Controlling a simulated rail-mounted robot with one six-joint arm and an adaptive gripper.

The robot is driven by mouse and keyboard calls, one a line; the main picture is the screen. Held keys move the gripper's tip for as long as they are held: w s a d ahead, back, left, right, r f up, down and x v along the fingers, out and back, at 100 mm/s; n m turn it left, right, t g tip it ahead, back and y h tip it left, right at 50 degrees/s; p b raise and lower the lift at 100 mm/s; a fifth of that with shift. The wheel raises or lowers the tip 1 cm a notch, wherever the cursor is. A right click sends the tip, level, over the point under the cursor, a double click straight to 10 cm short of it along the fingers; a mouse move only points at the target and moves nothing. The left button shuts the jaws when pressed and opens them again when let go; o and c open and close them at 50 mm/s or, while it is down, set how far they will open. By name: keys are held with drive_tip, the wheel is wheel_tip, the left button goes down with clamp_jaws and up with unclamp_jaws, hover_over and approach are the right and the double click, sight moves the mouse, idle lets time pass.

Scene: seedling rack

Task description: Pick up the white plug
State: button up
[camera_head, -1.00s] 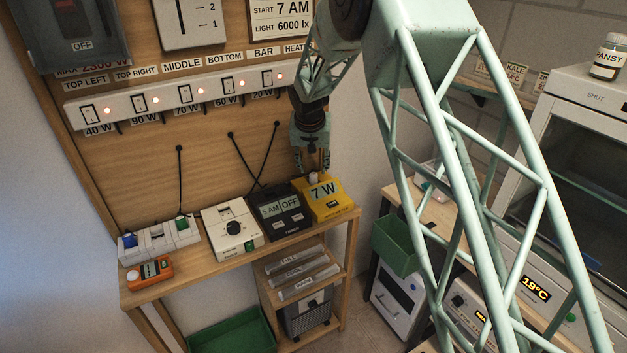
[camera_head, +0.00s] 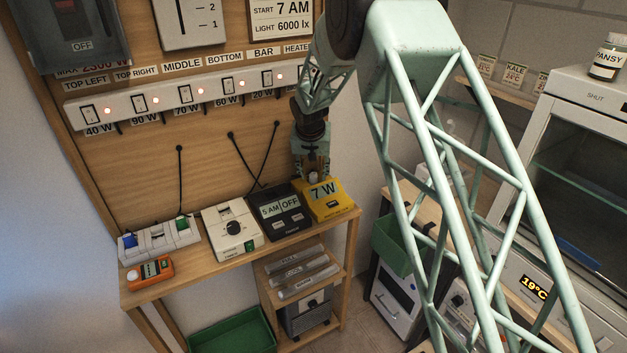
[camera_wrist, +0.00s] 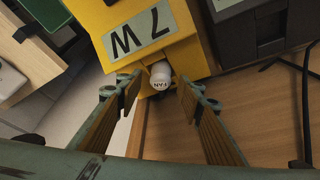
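The white plug (camera_wrist: 161,76) sits at the back edge of the yellow meter (camera_wrist: 120,17) marked 7 W; small dark lettering shows on its end. It also shows as a small pale shape in the head view (camera_head: 313,178). My gripper (camera_wrist: 157,88) is open in the wrist view, one finger on each side of the plug, with gaps between them and the plug. In the head view my gripper (camera_head: 312,172) points down just above the back of the yellow meter. Whether the fingertips reach down alongside the plug is hard to tell.
A black timer (camera_head: 281,212) stands directly left of the yellow meter, then a white dial box (camera_head: 232,228). The wooden panel (camera_head: 160,190) rises close behind, with dark cords hanging. A dark cable (camera_wrist: 305,100) lies at the right in the wrist view.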

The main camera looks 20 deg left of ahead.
sight(313, 174)
drive_tip(key=shift+c, duration=0.2)
drive_tip(key=c, duration=1)
drive_tip(key=shift+r, duration=0.15)
drive_tip(key=shift+r, duration=4.85)
drive_tip(key=shift+a, duration=0.1)
